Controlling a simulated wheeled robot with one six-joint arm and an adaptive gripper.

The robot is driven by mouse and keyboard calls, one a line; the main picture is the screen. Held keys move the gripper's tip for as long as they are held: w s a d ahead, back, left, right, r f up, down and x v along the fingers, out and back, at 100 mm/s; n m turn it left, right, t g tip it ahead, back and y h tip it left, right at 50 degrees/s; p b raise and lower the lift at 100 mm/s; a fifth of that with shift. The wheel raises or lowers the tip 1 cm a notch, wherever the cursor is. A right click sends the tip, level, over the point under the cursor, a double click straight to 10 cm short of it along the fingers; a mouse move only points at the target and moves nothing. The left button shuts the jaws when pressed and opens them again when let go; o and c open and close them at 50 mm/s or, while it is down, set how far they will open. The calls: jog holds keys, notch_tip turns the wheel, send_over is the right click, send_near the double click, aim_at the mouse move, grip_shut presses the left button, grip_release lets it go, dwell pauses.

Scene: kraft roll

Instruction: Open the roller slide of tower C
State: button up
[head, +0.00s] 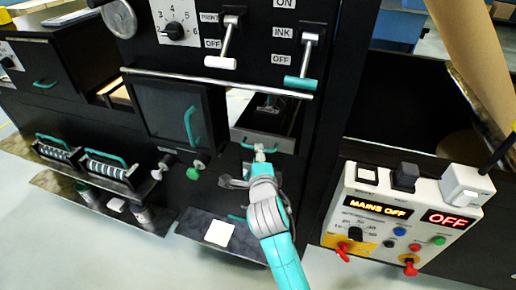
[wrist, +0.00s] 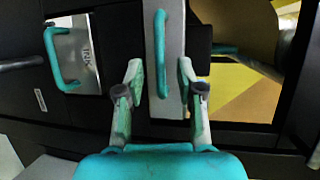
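The roller slide (head: 283,143) of the black tower in the middle has a grey front with a teal bar handle (head: 247,146). I cannot read a tower letter. It appears in the recess below the levers. My gripper (head: 260,155) is at this handle, at the end of my teal arm. In the wrist view, my gripper (wrist: 158,75) is open, one finger on each side of a teal handle (wrist: 161,45) on a grey front (wrist: 174,60). Gaps show between handle and fingers; the gripper holds nothing. In the head view my gripper partly hides the handle.
Left of the slide is a dark door (head: 168,112) with a teal handle. Above are a white-tipped lever (head: 222,62) and a teal-tipped ink lever (head: 301,82). A control box (head: 400,222) reading "MAINS OFF" stands at right. A plate marked INK (wrist: 78,50) shows in the wrist view.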

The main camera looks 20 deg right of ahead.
jog(key=shift+x, duration=2.2)
grip_shut()
